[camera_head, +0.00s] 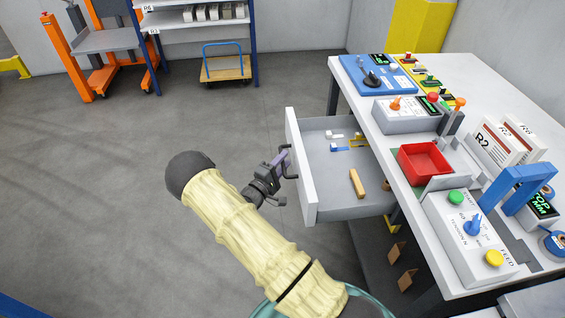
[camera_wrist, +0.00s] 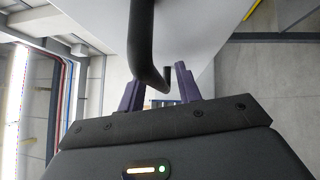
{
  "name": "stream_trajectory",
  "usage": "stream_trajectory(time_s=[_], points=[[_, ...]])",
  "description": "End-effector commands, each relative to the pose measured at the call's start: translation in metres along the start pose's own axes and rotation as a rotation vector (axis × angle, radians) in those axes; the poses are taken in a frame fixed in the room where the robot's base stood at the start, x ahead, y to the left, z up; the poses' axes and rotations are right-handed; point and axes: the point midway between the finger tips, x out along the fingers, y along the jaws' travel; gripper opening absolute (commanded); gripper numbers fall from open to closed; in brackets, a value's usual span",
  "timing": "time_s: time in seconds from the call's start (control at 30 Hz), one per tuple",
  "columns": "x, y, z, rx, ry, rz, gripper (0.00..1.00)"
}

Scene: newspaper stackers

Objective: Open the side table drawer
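The side table (camera_head: 365,110) stands at the right with its white drawer (camera_head: 335,172) pulled well out to the left. The drawer's dark handle (camera_head: 288,163) is on its front panel (camera_head: 300,165); it also shows as a bent black bar in the wrist view (camera_wrist: 142,45). My gripper (camera_head: 281,158) is at the handle, outside the drawer front. In the wrist view its two purple fingers (camera_wrist: 160,88) are spread apart, with the bar's bend between them and a gap visible. Whether a finger touches the bar cannot be told.
Inside the drawer lie a wooden block (camera_head: 357,183) and small blue, white and yellow items. On the tabletop are a red tray (camera_head: 423,163), control boxes (camera_head: 465,235) and a blue stand (camera_head: 515,188). A cart (camera_head: 226,68) stands far back.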

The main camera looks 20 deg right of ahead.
Motion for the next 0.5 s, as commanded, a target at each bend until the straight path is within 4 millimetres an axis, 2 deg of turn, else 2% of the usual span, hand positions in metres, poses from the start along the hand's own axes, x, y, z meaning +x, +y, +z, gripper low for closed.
stream_trajectory(time_s=[0.17,0.5], points=[[-0.011,0.0,-0.001,0.001,0.001,0.0,0.34],[-0.073,0.0,-0.001,0.001,0.004,0.0,0.34]])
